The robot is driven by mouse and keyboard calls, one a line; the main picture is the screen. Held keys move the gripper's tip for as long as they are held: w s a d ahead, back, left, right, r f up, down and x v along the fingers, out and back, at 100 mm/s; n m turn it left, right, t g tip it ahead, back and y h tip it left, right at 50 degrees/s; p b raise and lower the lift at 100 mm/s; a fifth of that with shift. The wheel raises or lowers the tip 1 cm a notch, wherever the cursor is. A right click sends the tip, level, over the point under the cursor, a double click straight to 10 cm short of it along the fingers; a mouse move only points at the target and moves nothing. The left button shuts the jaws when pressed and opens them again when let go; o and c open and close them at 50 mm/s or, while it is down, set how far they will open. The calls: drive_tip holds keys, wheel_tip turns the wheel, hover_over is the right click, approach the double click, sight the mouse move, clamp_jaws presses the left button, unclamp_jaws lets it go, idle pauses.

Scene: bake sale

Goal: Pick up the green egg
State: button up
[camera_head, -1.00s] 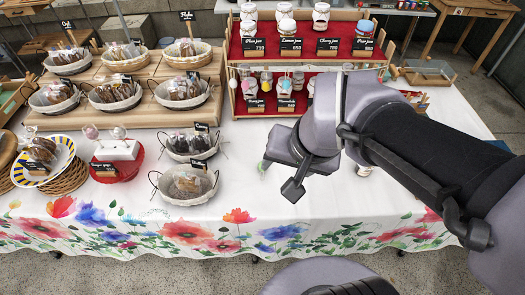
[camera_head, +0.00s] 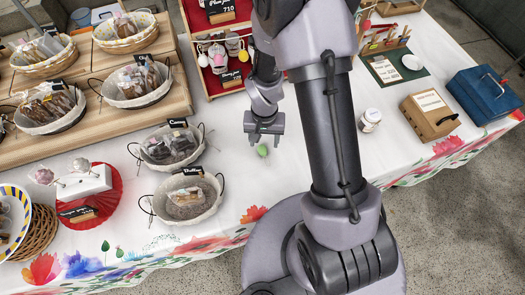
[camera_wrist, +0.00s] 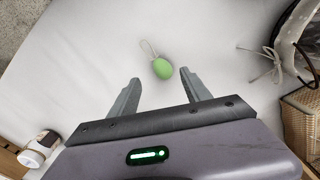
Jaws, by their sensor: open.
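The green egg (camera_head: 262,151) lies on the white tablecloth, in front of my gripper in the head view. In the wrist view the egg (camera_wrist: 162,69) has a thin pale string loop at one end. My gripper (camera_head: 264,136) is open and empty above the cloth. In the wrist view its two fingers (camera_wrist: 158,84) point toward the egg. The egg shows just beyond the fingertips, nearer the right one, with no visible contact.
A lined wire basket (camera_head: 188,199) and another basket (camera_head: 170,147) stand left of the egg. A small jar (camera_head: 369,120), a wooden box (camera_head: 430,115) and a blue box (camera_head: 484,94) are to the right. A red-lined rack (camera_head: 222,62) stands behind. The cloth around the egg is clear.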

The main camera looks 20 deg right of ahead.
sight(262, 149)
drive_tip(key=f+b, duration=0.2)
drive_tip(key=f, duration=0.3)
drive_tip(key=shift+a+f+b, duration=0.25)
drive_tip(key=shift+b, duration=0.15)
drive_tip(key=shift+r, duration=0.2)
clamp_jaws()
